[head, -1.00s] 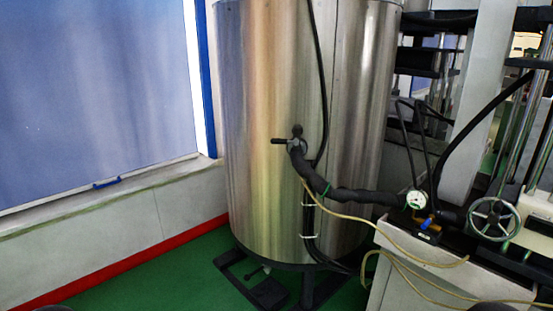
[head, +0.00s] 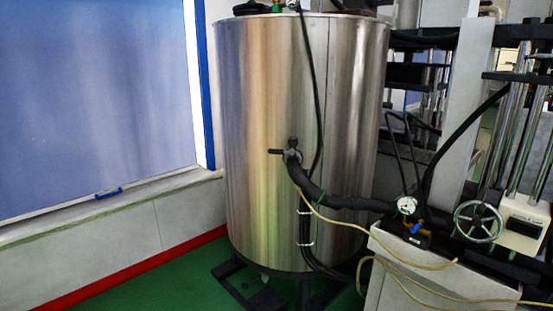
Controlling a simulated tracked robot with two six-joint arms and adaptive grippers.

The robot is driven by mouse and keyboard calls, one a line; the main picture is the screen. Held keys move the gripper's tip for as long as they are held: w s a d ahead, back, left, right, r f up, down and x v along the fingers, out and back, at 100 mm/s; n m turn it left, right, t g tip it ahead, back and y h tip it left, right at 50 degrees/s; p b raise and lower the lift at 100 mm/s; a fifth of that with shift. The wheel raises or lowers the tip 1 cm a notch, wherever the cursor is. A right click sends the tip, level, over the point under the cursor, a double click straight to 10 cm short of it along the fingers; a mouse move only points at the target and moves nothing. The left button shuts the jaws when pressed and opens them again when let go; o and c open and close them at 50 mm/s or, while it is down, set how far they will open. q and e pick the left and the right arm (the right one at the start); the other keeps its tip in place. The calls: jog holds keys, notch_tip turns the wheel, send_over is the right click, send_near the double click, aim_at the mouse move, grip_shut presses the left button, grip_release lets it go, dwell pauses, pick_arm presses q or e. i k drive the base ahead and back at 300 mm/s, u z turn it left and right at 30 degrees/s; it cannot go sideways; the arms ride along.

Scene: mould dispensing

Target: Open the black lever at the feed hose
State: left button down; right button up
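A black lever (head: 276,152) sticks out to the left from a valve (head: 293,156) on the front of a large steel tank (head: 255,120). A thick black feed hose (head: 315,191) starts at this valve and runs down and right to a pressure gauge (head: 406,205). The lever looks about horizontal; at this size I cannot tell the valve's inner state. Neither of my grippers shows in the head view.
A white cabinet (head: 390,285) with a handwheel (head: 478,222) and a machine stands at the right. A pale thin hose (head: 400,257) hangs across the cabinet. Green floor (head: 165,285) is free at the lower left, beside a wall with a red skirting strip (head: 135,262).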

aim_at(291, 152)
jog(key=z, duration=0.5)
jog(key=i, duration=1.25)
jog(key=u, duration=0.2)
